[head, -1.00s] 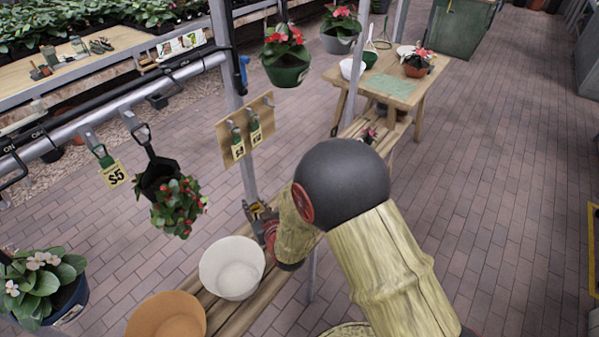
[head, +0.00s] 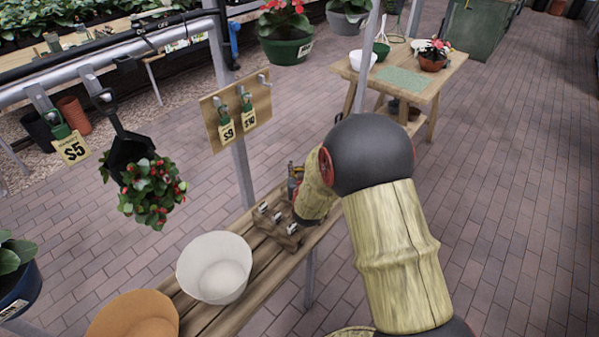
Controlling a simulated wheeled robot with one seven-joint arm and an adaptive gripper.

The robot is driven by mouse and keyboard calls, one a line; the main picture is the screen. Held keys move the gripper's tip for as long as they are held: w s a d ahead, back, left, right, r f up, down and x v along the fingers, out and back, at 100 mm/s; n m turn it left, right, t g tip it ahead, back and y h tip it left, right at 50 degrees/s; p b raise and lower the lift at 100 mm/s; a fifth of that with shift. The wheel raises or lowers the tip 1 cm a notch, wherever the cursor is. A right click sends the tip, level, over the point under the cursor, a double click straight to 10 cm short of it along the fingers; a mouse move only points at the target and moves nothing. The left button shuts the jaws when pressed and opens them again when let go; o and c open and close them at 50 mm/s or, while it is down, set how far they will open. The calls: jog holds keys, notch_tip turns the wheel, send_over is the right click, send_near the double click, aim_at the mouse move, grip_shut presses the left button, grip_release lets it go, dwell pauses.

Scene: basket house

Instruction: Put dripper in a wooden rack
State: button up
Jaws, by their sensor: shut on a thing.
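A small brown wooden rack (head: 272,236) with several bright metal fittings along it sits on the slatted wooden bench. Its right end lies close to my arm. My gripper (head: 294,178) is only partly in view, as a small dark shape with orange bits behind and left of my arm's last link, above the far side of the rack. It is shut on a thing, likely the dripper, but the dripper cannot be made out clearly. The fingertips are mostly hidden.
A white bowl-shaped pot (head: 214,267) and an orange-brown one (head: 135,318) stand on the slatted bench (head: 262,285) left of the rack. A metal post (head: 241,170) carries a board (head: 236,112) with price tags. A hanging red-flowered plant (head: 150,195) is at left.

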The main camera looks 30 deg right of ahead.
jog(key=shift+w+a+f+b, duration=0.15)
jog(key=shift+w+a+f, duration=0.1)
jog(key=shift+w, duration=0.25)
jog(key=shift+w+a+f+b, duration=0.15)
jog(key=shift+w+a+f, duration=0.05)
jog(key=shift+w, duration=0.35)
jog(key=shift+w+a+f+b, duration=0.15)
jog(key=shift+w+a+f, duration=0.1)
jog(key=shift+w, duration=0.25)
jog(key=shift+f+b, duration=0.15)
jog(key=shift+b, duration=0.25)
dwell(0.3)
jog(key=shift+f+b, duration=1)
jog(key=shift+f, duration=0.25)
jog(key=shift+s+f, duration=0.1)
notch_tip(320, 180, down, 3)
jog(key=b, duration=0.2)
jog(key=shift+s+b, duration=0.1)
jog(key=shift+b, duration=0.25)
